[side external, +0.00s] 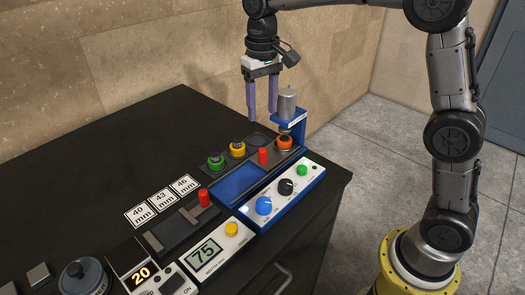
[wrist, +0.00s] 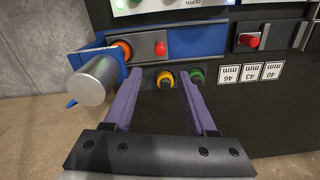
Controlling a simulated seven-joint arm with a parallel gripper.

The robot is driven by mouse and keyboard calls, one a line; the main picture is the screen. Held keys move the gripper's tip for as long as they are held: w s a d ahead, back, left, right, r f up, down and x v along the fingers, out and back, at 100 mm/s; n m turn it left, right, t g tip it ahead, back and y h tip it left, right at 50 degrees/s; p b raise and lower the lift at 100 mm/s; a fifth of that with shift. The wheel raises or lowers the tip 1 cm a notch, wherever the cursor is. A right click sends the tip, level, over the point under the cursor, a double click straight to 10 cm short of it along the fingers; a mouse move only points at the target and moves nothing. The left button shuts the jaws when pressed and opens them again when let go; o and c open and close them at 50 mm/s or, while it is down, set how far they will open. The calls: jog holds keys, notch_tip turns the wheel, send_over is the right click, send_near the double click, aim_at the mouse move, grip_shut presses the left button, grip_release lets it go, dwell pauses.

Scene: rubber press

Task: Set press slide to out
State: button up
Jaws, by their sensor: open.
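The press (side external: 287,103) is a grey cylinder on a blue bracket at the far end of a blue track (side external: 238,183). Its dark slide has a red knob (side external: 263,156) and bears an orange-ringed piece (side external: 284,142) at the press end. The near part of the track is empty. The wrist view also shows the red knob (wrist: 160,48), the orange piece (wrist: 122,50) and the cylinder (wrist: 92,80). My gripper (side external: 262,113) is open and empty, fingers pointing down, above and behind the slide. Its purple fingers (wrist: 160,82) also show in the wrist view, apart from the knob.
Green (side external: 216,161) and yellow (side external: 237,149) ringed pieces stand behind the track. A control panel (side external: 283,199) with knobs lies in front. A second red-handled fixture (side external: 204,198) and number cards (side external: 162,200) are to the left. The back of the black table is clear.

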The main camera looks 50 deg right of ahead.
aim_at(263, 150)
notch_tip(263, 150, down, 14)
jog(key=shift+r, duration=0.25)
dwell(0.3)
grip_shut()
dwell(1.3)
